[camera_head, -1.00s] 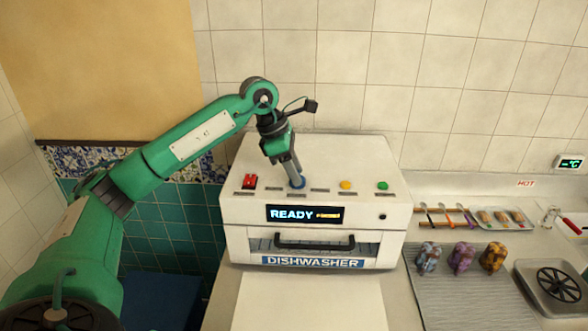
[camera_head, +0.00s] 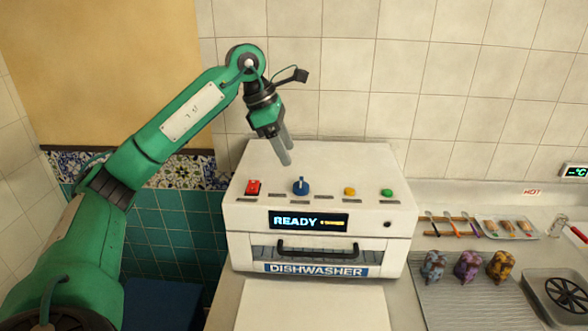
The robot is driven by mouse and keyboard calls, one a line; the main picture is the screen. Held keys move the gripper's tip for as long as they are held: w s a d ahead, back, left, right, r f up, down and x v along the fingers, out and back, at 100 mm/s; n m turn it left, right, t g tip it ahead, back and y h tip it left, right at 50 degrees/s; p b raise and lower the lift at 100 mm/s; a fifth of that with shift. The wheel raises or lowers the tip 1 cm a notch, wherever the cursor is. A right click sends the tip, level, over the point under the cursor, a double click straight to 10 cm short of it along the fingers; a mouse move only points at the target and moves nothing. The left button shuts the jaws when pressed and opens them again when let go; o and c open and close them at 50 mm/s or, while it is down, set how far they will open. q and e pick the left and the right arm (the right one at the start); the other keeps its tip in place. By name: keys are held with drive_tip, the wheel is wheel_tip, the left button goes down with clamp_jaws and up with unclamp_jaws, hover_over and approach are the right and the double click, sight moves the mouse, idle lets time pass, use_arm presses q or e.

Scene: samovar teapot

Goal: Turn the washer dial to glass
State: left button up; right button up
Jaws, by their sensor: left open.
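The white dishwasher (camera_head: 240,215) stands on the counter, and its display (camera_head: 308,221) reads READY beside small yellow text too small to read. The blue dial (camera_head: 301,187) sits on its sloped top panel, with its pointer upright, toward the back. My left gripper (camera_head: 285,157) is open and empty, above and behind the dial, with its fingers pointing down and clear of it. The small labels around the dial are not legible. My right gripper is not in view.
A red switch (camera_head: 253,187), a yellow button (camera_head: 349,191) and a green button (camera_head: 387,193) flank the dial. Several small patterned objects stand on the ribbed drainboard (camera_head: 440,300) at right. The tiled wall (camera_head: 340,90) rises behind.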

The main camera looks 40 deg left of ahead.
use_arm(q)
drive_tip(key=v, duration=0.5)
drive_tip(key=shift+a+r, duration=0.1)
drive_tip(key=shift+r, duration=0.2)
